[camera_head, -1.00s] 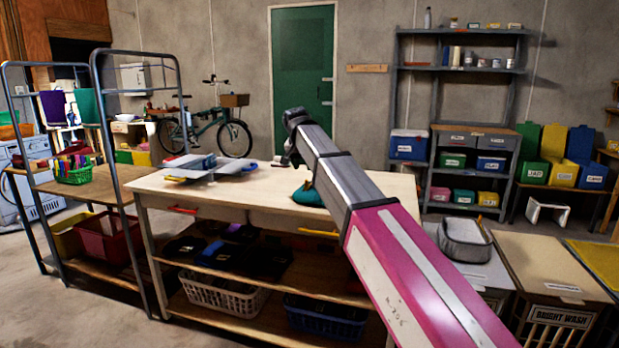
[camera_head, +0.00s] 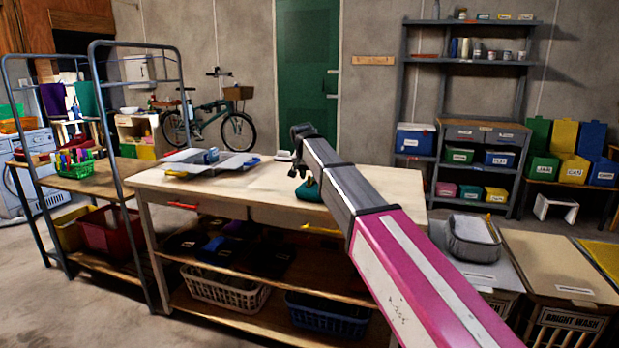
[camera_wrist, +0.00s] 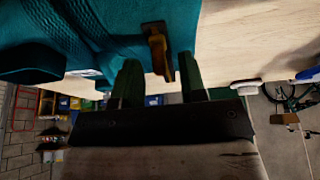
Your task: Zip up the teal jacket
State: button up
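The teal jacket (camera_head: 309,190) lies on the wooden workbench (camera_head: 258,196), partly hidden behind my arm in the head view. In the wrist view the jacket (camera_wrist: 95,35) fills the upper left, with ribbed fabric. A brass-coloured zipper pull (camera_wrist: 157,48) hangs at its edge. My gripper (camera_wrist: 159,72) is open, its two green fingers apart. The pull lies between the fingertips in the picture; I cannot tell if either finger touches it. In the head view my gripper (camera_head: 300,140) is above the bench, close to the jacket. How far the zip is closed is not visible.
A grey folding board (camera_head: 210,163) with small items lies on the bench's left part. A wire-frame rack (camera_head: 110,190) stands left. Shelves with boxes (camera_head: 415,139) stand behind. Lidded hampers (camera_head: 560,265) stand right. The bench top around the jacket is mostly clear.

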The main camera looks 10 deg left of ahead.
jog(key=shift+w+f, duration=0.2)
jog(key=shift+f, duration=0.3)
grip_shut()
jog(key=w, duration=1.3)
jog(key=shift+w+d, duration=0.2)
jog(key=shift+d, duration=0.25)
jog(key=shift+s, duration=0.15)
grip_release()
